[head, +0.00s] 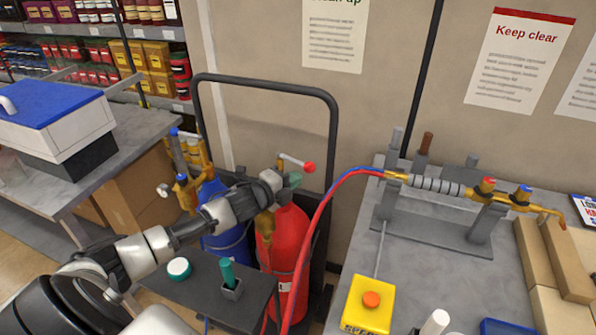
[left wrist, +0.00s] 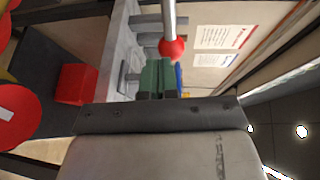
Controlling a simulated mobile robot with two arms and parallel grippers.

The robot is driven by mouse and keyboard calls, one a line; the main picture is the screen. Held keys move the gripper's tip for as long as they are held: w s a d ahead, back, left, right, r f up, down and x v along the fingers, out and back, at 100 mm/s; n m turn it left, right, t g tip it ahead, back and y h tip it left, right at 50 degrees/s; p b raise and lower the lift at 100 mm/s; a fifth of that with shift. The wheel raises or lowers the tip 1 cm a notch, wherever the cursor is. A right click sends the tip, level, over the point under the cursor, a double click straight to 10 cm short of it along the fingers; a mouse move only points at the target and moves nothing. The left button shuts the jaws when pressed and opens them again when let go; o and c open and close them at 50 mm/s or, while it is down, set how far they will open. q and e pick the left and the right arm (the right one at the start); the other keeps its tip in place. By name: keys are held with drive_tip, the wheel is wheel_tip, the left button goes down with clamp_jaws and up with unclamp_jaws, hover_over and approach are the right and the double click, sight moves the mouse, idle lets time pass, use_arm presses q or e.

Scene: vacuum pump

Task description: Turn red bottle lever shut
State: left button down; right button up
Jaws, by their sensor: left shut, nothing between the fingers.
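The red bottle (head: 290,235) stands upright in a dark cart, with hoses running past it. Its lever is a pale bar ending in a red ball (head: 309,167), sticking out to the right above the bottle. In the left wrist view the lever's ball (left wrist: 172,48) hangs just beyond the green fingertips. My left gripper (head: 293,180) is shut and empty, just below and left of the ball. I cannot tell whether the fingers touch the lever. The valve under the lever is partly hidden by my gripper. My right gripper is not in view.
A blue bottle (head: 222,220) stands left of the red one, partly behind my arm. The cart's dark tube handle (head: 333,130) arches behind. A small dark table (head: 205,275) is in front. A grey bench (head: 420,280) with a torch on a stand is at the right.

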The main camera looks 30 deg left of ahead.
sight(306, 172)
use_arm(q)
drive_tip(key=shift+w+d+r, duration=0.15)
drive_tip(key=shift+w+d, duration=0.05)
drive_tip(key=shift+w, duration=0.65)
drive_tip(key=shift+w+d+n+y+b, duration=0.35)
drive_tip(key=shift+w+n+y, duration=0.5)
drive_tip(key=shift+y, duration=0.25)
drive_tip(key=shift+w+n+y, duration=0.25)
drive_tip(key=shift+y, duration=0.25)
drive_tip(key=shift+w+d+r, duration=0.1)
drive_tip(key=shift+w, duration=0.15)
